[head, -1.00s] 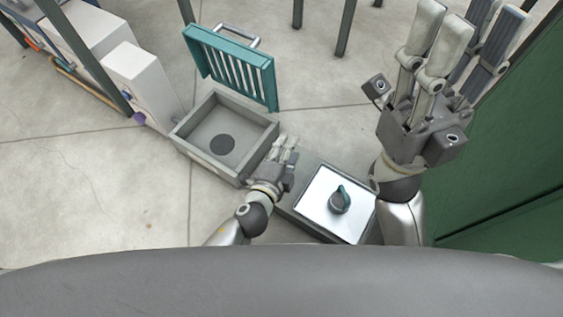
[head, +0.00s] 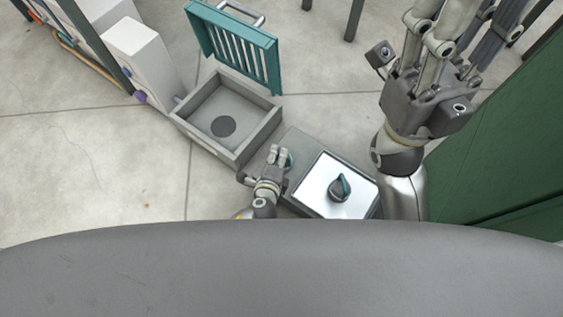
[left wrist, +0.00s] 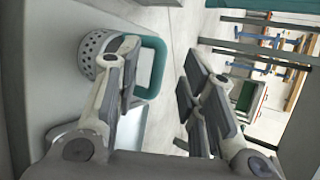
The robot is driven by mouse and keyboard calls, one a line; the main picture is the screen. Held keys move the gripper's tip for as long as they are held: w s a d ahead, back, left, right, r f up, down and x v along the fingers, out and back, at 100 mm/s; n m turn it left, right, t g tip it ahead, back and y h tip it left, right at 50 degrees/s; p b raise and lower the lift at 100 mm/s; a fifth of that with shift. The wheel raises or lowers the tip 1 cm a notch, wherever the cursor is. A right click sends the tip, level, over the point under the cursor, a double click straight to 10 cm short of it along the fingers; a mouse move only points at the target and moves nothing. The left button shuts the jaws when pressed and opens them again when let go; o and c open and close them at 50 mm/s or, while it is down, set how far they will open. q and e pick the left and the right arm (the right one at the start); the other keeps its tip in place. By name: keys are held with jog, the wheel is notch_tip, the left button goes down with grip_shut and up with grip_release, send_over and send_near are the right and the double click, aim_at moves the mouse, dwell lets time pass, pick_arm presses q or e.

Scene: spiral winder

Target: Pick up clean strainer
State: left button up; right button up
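The strainer (left wrist: 88,52) is a perforated metal cup with a teal loop handle (left wrist: 158,62) in the left wrist view. One finger of my left gripper (left wrist: 162,62) partly covers it. The gripper is open, with part of the handle showing between its fingers; I cannot tell whether they touch. In the head view my left gripper (head: 279,153) is low beside the grey box, and a small teal bit (head: 290,161) shows at its fingers. My right gripper (head: 455,25) is large at the upper right, fingers apart and empty, tips partly cut off.
An open grey basin (head: 262,138) with a raised teal slatted lid (head: 238,48) stands behind the left gripper. A green panel (head: 510,170) is at the right.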

pick_arm(q)
jog(key=shift+b+x, duration=0.35)
jog(key=shift+x, duration=0.85)
grip_shut()
